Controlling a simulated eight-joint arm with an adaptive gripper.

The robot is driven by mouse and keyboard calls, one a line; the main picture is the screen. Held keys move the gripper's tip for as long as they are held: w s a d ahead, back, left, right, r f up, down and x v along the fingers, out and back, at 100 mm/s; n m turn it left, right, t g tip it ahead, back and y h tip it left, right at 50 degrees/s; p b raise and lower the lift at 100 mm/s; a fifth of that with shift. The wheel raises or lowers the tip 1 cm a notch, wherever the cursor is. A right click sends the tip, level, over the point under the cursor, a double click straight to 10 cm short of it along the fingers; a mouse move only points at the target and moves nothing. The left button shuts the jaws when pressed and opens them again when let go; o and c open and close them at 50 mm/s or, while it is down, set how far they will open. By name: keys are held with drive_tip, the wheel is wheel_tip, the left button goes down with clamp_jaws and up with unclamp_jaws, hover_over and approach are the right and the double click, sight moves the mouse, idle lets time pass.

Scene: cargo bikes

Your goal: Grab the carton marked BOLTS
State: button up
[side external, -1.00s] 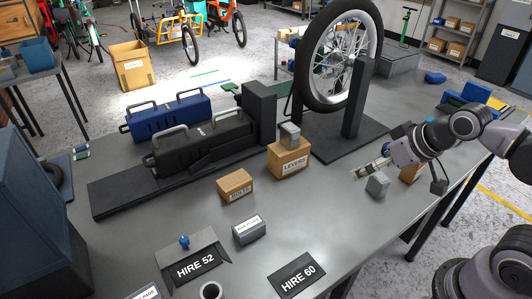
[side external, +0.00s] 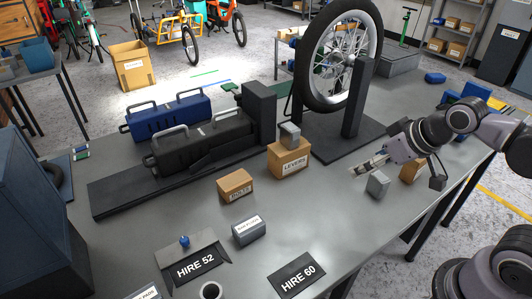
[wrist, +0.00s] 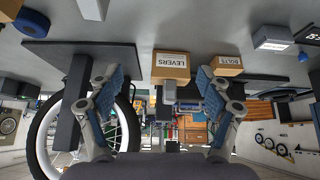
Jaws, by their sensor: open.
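The carton marked BOLTS (side external: 235,186) is a small tan box standing upright on the grey bench, left of the middle in the side view. In the wrist view, which is upside down, the BOLTS carton (wrist: 228,66) sits right of centre beside the LEVERS carton. My gripper (side external: 368,168) is above the bench to the right, well apart from the BOLTS carton. Its fingers (wrist: 154,80) are spread wide in the wrist view with nothing held between them.
The larger LEVERS carton (side external: 289,161), with a grey block (side external: 290,134) on top, stands between my gripper and the BOLTS carton. Another grey block (side external: 377,185) is below my gripper. The wheel stand (side external: 345,140) rises behind. A grey labelled box (side external: 249,230) stands in front of BOLTS.

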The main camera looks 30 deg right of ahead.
drive_tip(key=w+a+r+n+g, duration=0.2)
drive_tip(key=w+a+r+n, duration=0.2)
drive_tip(key=w, duration=0.3)
drive_tip(key=n+g, duration=0.5)
drive_tip(key=n, duration=0.9)
hover_over(234, 180)
drive_tip(key=f, duration=0.7)
drive_tip(key=shift+s+a+f, duration=0.1)
drive_tip(key=shift+s+f, duration=0.2)
drive_tip(key=shift+f, duration=0.1)
wheel_tip(234, 180, down, 5)
drive_tip(key=shift+f, duration=0.2)
drive_tip(key=shift+w+f, duration=0.15)
drive_tip(key=shift+f, duration=1.15)
drive_tip(key=shift+w+f, duration=0.15)
drive_tip(key=shift+f, duration=1.1)
drive_tip(key=c, duration=1.4)
